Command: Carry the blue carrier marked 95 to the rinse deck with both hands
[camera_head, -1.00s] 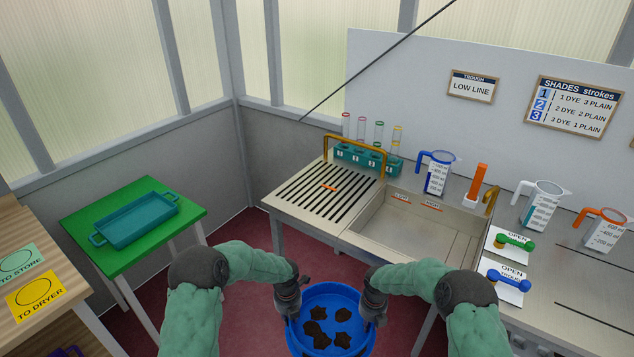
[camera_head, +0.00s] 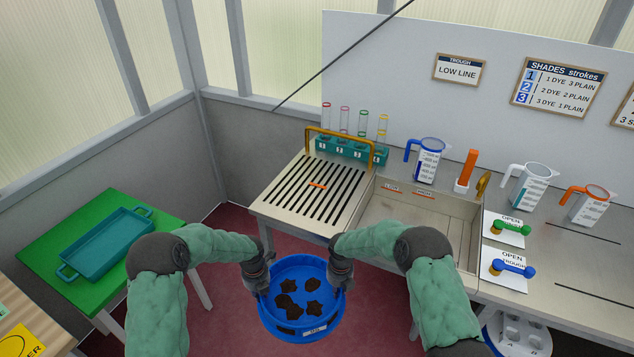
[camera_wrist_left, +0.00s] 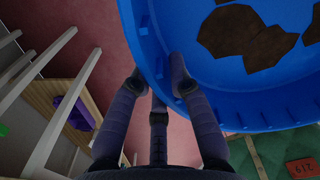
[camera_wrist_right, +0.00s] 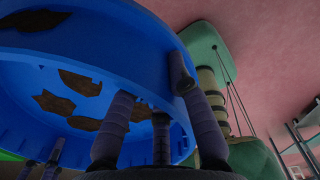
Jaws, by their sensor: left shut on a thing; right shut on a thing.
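The blue carrier (camera_head: 300,333) is a round tub with several dark brown pieces lying in it. It hangs above the red floor in front of the bench; a small label on its near side is too small to read. My left gripper (camera_head: 262,288) is shut on its left rim, and my right gripper (camera_head: 344,284) is shut on its right rim. The rim also shows in the left wrist view (camera_wrist_left: 155,45) and the right wrist view (camera_wrist_right: 95,50). The slotted deck (camera_head: 283,222), likely the rinse deck, lies beyond the carrier, with a small orange mark on it.
A brass-coloured arch (camera_head: 310,140) and a teal rack (camera_head: 352,149) with tubes stand at the deck's back. A sink trough (camera_head: 420,215) is right of the deck. A teal tray (camera_head: 107,245) rests on a green table (camera_head: 45,238). The slotted surface is otherwise clear.

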